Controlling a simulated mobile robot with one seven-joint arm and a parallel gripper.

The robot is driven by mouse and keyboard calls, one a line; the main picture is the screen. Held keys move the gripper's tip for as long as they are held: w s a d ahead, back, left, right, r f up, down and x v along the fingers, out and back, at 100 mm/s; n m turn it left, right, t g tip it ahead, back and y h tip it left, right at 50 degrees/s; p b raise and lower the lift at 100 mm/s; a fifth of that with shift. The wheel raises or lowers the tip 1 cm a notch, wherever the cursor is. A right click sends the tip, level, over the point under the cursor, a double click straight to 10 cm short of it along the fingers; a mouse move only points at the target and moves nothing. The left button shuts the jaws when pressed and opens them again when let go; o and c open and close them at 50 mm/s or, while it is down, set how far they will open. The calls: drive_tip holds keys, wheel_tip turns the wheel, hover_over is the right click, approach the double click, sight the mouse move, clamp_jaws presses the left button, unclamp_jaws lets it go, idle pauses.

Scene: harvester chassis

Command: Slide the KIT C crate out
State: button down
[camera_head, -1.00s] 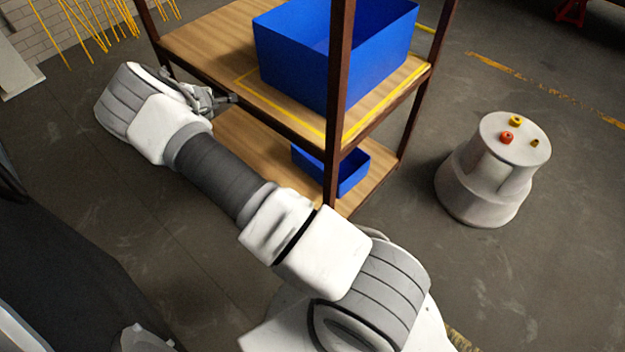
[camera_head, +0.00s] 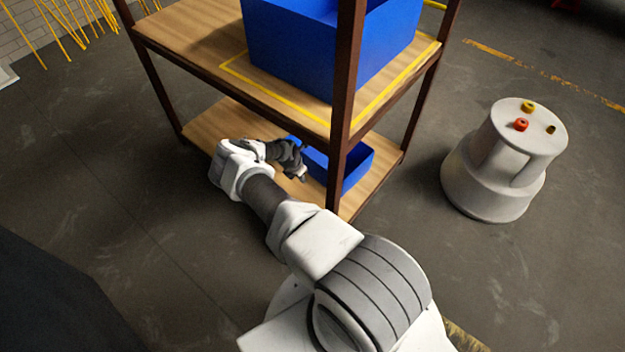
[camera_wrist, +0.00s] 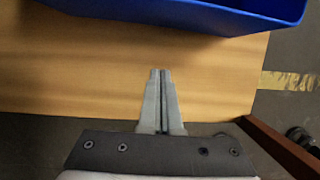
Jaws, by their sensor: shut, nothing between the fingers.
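A small blue open crate (camera_head: 357,172) stands on the lower wooden shelf, partly hidden by a rack post and my arm. A larger blue crate (camera_head: 300,60) stands on the upper shelf within a yellow outline. I see no label on either, so I cannot tell which is KIT C. My gripper (camera_head: 302,174) is at the lower shelf level, close to the small crate's left side. In the wrist view my gripper (camera_wrist: 161,72) is shut and empty over bare wood. A blue crate wall (camera_wrist: 215,18) is ahead of the fingertips, with a visible gap.
The rack's dark red front post (camera_head: 343,110) stands right of my gripper; a dark red rail (camera_wrist: 280,145) shows at lower right in the wrist view. The upper shelf (camera_head: 185,37) is overhead. A grey step stool (camera_head: 503,160) with small coloured pieces stands right.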

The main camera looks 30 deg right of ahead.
sight(307, 188)
drive_tip(key=b+x, duration=0.3)
drive_tip(key=x, duration=0.4)
drive_tip(key=shift+f, duration=0.4)
drive_tip(key=shift+w+d+r+b, duration=0.1)
drive_tip(key=shift+w+d+b, duration=0.15)
drive_tip(key=shift+d, duration=0.35)
drive_tip(key=shift+w+d+r+b, duration=0.15)
drive_tip(key=shift+d+b, duration=0.1)
drive_tip(key=shift+d, duration=0.4)
drive_tip(key=shift+w+d+r, duration=0.1)
drive_tip(key=shift+w+d, duration=0.15)
drive_tip(key=shift+d, duration=0.45)
drive_tip(key=shift+w+d, duration=0.25)
drive_tip(key=shift+d, duration=0.55)
drive_tip(key=shift+w+d, duration=0.25)
drive_tip(key=shift+d, duration=0.6)
